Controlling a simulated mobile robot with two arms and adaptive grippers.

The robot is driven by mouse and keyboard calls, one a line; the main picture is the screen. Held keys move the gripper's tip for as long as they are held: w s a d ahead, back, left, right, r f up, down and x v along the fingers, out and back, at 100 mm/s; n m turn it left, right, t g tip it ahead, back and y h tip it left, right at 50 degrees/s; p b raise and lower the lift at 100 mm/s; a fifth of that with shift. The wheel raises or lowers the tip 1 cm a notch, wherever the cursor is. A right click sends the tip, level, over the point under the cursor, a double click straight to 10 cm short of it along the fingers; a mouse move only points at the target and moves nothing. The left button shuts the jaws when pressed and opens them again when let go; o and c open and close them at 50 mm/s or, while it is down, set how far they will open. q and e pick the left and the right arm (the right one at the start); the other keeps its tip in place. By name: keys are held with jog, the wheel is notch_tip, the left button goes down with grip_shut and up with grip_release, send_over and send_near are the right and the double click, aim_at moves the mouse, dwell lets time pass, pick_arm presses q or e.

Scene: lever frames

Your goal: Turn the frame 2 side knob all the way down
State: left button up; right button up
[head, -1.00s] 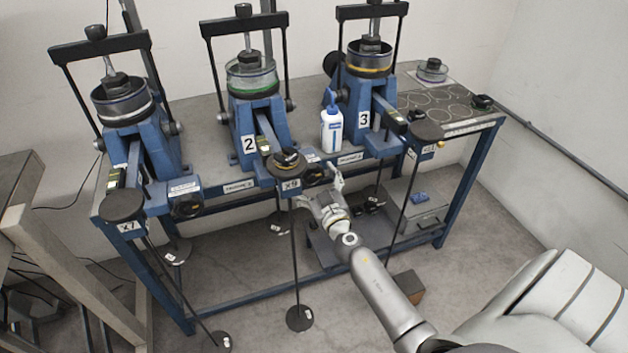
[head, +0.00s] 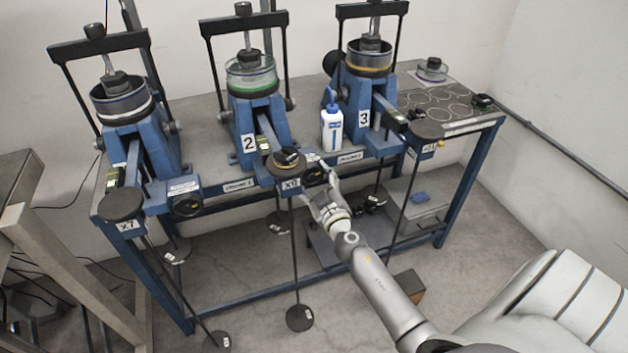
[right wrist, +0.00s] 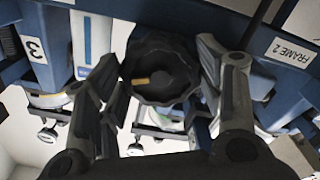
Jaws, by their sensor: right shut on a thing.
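The frame 2 side knob (head: 315,176) is a black, lobed knob on the bench's front rail, right of the frame 2 lever end. In the right wrist view the knob (right wrist: 160,72) fills the upper middle, with an orange mark pointing left in that picture. My right gripper (head: 322,182) reaches it from the front; its fingers (right wrist: 162,80) stand on both sides of the knob, shut on it. Frame 2 (head: 258,115) is a blue stand with a green-ringed cup. My left gripper is not in view.
The frame 2 lever's round weight pan (head: 286,162) hangs just left of my gripper, with a long rod below. Frame 3 (head: 365,95) and a white bottle (head: 332,130) stand to the right. Frame 1 (head: 135,125) is at left. Open floor lies before the bench.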

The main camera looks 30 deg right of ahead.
jog(key=n, duration=0.4)
jog(key=shift+b, duration=0.3)
jog(key=n, duration=0.7)
jog(key=shift+n, duration=0.4)
jog(key=n, duration=0.3)
jog(key=shift+r+n, duration=0.1)
jog(key=shift+n, duration=0.2)
jog(key=n, duration=0.3)
jog(key=shift+n, duration=0.4)
jog(key=n, duration=0.3)
jog(key=shift+r+n+p, duration=0.1)
jog(key=shift+n+p, duration=0.2)
jog(key=shift+p, duration=0.05)
jog(key=n+p, duration=0.1)
jog(key=n, duration=0.3)
jog(key=shift+a+n+p, duration=0.1)
jog(key=shift+n+p, duration=0.3)
jog(key=shift+n, duration=0.7)
